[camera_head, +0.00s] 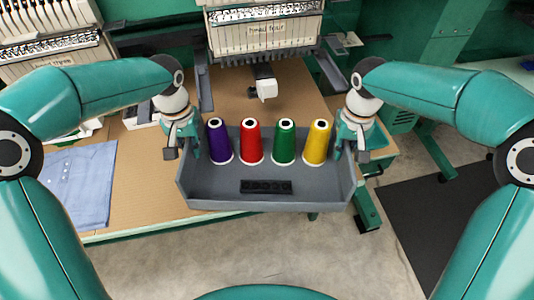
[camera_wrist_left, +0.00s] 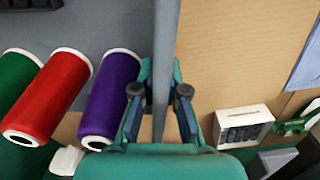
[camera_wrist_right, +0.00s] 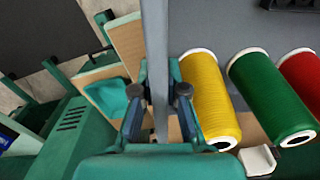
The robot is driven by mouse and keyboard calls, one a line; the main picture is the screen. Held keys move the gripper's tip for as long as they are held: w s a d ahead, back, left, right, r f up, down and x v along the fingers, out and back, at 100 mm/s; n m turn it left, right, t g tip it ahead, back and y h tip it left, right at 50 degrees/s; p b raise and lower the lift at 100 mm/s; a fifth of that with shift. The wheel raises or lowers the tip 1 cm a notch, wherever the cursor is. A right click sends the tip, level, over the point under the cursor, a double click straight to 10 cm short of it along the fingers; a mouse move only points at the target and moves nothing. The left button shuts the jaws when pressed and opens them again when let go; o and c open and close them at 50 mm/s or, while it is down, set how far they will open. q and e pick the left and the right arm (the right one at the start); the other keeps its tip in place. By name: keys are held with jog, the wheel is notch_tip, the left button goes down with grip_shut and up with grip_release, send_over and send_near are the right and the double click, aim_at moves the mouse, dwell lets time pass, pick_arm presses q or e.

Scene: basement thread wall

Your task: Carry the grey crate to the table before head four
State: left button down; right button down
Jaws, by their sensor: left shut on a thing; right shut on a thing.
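The grey crate (camera_head: 222,190) is held level between my two grippers in the head view, over the front edge of the table (camera_head: 130,180). It carries purple (camera_head: 219,142), red (camera_head: 251,143), green (camera_head: 285,143) and yellow (camera_head: 317,143) thread cones, upright, and a small black block (camera_head: 266,187). My left gripper (camera_wrist_left: 160,100) is shut on the crate's left wall, beside the purple cone. My right gripper (camera_wrist_right: 160,98) is shut on its right wall, beside the yellow cone. Head four (camera_head: 265,32), labelled "head four", stands behind the table. Whether the crate touches the table is unclear.
A folded blue shirt (camera_head: 82,185) lies on the table at left. Head three (camera_head: 55,75) stands at the back left. Grey arms of the machine flank the space behind the crate. A dark mat (camera_head: 425,215) lies on the floor at right.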

pick_arm(q)
jog(key=shift+f+b, duration=0.45)
jog(key=shift+f, duration=0.2)
pick_arm(e)
jog(key=shift+f, duration=0.65)
pick_arm(q)
jog(key=c, duration=1.2)
grip_release()
jog(key=shift+r, duration=0.1)
pick_arm(e)
jog(key=c, duration=1.2)
grip_release()
jog(key=shift+r, duration=0.1)
pick_arm(q)
notch_tip(320, 180, up, 12)
jog(key=shift+f, duration=0.2)
pick_arm(e)
jog(key=shift+s, duration=0.1)
pick_arm(q)
jog(key=shift+r, duration=0.1)
pick_arm(e)
jog(key=shift+r, duration=0.25)
notch_tip(320, 180, up, 11)
jog(key=shift+r, duration=0.2)
